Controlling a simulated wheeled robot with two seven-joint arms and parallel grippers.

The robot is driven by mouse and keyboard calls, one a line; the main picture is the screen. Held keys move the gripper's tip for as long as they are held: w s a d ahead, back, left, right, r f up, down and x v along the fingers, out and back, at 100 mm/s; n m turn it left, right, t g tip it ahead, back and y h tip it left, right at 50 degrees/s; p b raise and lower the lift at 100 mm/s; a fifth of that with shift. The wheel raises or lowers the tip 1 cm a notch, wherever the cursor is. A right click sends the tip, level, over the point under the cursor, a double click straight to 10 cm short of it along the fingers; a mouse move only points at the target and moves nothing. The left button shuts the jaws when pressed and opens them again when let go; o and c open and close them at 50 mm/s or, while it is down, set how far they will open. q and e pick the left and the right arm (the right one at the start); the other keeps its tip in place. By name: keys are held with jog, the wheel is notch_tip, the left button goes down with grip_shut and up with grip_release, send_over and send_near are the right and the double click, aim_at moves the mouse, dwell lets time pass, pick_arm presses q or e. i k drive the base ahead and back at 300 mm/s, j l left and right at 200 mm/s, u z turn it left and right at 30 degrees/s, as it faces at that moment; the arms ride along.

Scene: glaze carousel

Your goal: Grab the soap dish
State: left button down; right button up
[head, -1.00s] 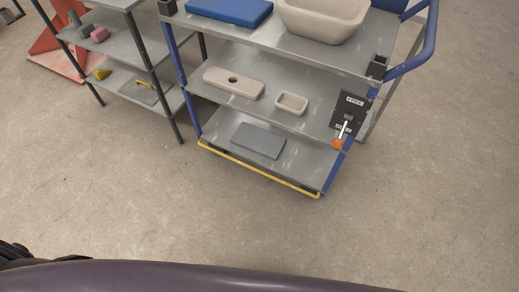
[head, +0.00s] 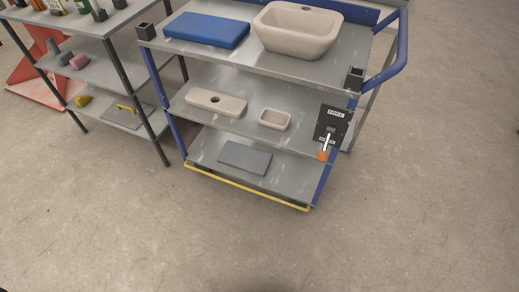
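The soap dish looks to be the small beige rectangular dish (head: 275,119) with a raised rim. It sits on the middle shelf (head: 240,92) of a grey cart with blue posts, in the head view. A longer beige piece with a round hole (head: 216,102) lies to its left on the same shelf. Neither of my grippers is in view.
A large beige basin (head: 297,32) and a blue slab (head: 207,30) stand on the cart's top shelf. A grey plate (head: 245,157) lies on the bottom shelf. A black lever panel (head: 331,123) is on the cart's right side. Another shelf rack (head: 110,70) stands left. The floor in front is clear.

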aim_at(279, 121)
jog(key=i+l+u, duration=0.3)
jog(key=l, duration=0.4)
jog(key=l+u, duration=0.3)
jog(key=l, duration=0.45)
jog(key=l+u, duration=0.3)
jog(key=l, duration=0.45)
